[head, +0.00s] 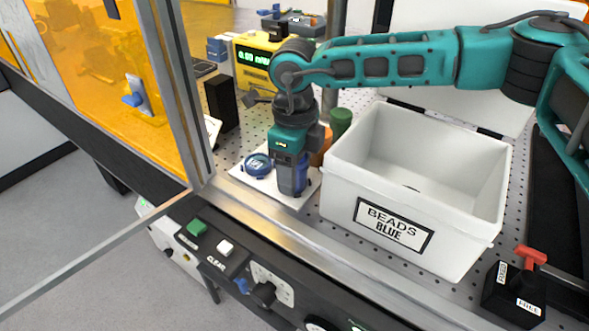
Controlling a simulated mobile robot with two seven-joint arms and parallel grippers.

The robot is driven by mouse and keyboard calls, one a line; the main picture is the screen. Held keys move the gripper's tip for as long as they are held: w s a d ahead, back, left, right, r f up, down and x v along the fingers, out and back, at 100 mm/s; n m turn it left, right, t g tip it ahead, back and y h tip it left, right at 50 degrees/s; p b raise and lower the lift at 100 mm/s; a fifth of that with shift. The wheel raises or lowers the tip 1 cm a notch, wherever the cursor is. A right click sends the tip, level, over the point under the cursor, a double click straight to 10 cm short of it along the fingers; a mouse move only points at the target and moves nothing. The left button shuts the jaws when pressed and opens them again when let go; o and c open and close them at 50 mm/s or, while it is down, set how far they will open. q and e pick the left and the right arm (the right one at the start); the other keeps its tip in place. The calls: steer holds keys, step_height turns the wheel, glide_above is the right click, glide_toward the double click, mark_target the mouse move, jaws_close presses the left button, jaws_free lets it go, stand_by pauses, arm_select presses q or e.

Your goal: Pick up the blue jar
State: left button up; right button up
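My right arm reaches in from the right, and its gripper (292,188) points down over a white plate (243,177) at the bench's front edge. A blue thing (302,176), which looks like the blue jar, shows beside and behind the grey fingers, mostly hidden by them. I cannot tell whether the fingers are closed on it. A round blue piece (257,164) with a pale mark on top, perhaps a lid, lies on the plate just left of the gripper. My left gripper is not in view.
A white open bin (420,185) labelled "BEADS BLUE" stands close right of the gripper. Behind the gripper are an orange object (322,148) and a green cylinder (341,122). A yellow meter (253,62) stands at the back. A metal frame post (178,95) rises at left.

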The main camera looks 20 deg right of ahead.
steer(key=c, duration=0.8)
